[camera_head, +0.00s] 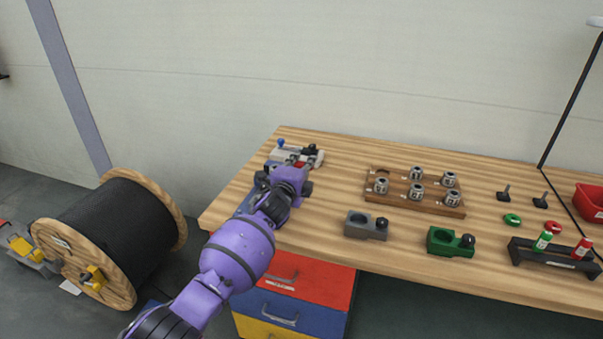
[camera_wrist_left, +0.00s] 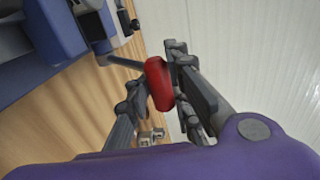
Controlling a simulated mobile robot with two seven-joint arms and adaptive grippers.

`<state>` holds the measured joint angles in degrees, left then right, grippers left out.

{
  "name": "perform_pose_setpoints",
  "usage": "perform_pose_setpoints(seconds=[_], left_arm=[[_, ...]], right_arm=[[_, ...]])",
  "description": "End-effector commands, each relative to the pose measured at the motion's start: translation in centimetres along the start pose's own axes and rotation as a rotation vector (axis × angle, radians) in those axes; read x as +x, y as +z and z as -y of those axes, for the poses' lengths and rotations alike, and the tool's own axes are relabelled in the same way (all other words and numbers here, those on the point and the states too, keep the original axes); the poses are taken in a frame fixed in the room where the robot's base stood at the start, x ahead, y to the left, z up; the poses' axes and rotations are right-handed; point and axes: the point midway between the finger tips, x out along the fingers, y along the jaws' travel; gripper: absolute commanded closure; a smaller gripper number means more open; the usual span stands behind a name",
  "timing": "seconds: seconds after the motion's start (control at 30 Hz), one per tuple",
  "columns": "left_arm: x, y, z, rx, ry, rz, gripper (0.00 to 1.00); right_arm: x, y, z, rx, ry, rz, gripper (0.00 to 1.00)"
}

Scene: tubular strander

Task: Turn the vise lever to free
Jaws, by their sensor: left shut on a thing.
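My left gripper (camera_head: 297,170) is over the left end of the bench, at the vise. In the left wrist view the gripper (camera_wrist_left: 160,82) is shut on a red lever handle (camera_wrist_left: 157,88), with a finger on each side of it. A grey bar (camera_wrist_left: 122,62) runs from the handle to the blue vise body (camera_wrist_left: 55,42) at the upper left. In the head view my arm and gripper hide most of the vise and nearly all of the lever. My right gripper is not in view.
The wooden bench (camera_head: 330,230) carries a wooden tray (camera_head: 385,192) of metal collars, a grey block (camera_head: 356,228), a green block (camera_head: 440,243) and a black rack (camera_head: 540,258). A cable drum (camera_head: 120,235) stands on the floor at left. Clear bench top lies behind the tray.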

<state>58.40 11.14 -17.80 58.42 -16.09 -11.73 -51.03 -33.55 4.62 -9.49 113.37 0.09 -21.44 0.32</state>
Motion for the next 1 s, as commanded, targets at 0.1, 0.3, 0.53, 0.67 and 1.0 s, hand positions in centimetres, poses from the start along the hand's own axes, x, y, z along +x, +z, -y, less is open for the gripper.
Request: perform_pose_setpoints(seconds=[0.1, 0.3, 0.53, 0.67, 1.0], left_arm=[[0.4, 0.0, 2.1, 0.005, 0.015, -0.003, 1.0], [0.7, 0.0, 1.8, 0.002, 0.047, -0.003, 1.0], [0.7, 0.0, 1.7, 0.0, 0.052, -0.002, 1.0], [0.7, 0.0, 1.7, 0.0, 0.051, -0.002, 1.0], [0.6, 0.0, 1.1, 0.0, 0.059, -0.001, 0.62]], right_arm=[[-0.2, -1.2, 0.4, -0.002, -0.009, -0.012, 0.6], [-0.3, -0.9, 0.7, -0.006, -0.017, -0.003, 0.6], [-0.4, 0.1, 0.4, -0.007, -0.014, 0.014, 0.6], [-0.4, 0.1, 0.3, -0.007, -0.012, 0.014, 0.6], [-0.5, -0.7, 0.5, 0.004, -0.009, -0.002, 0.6]])
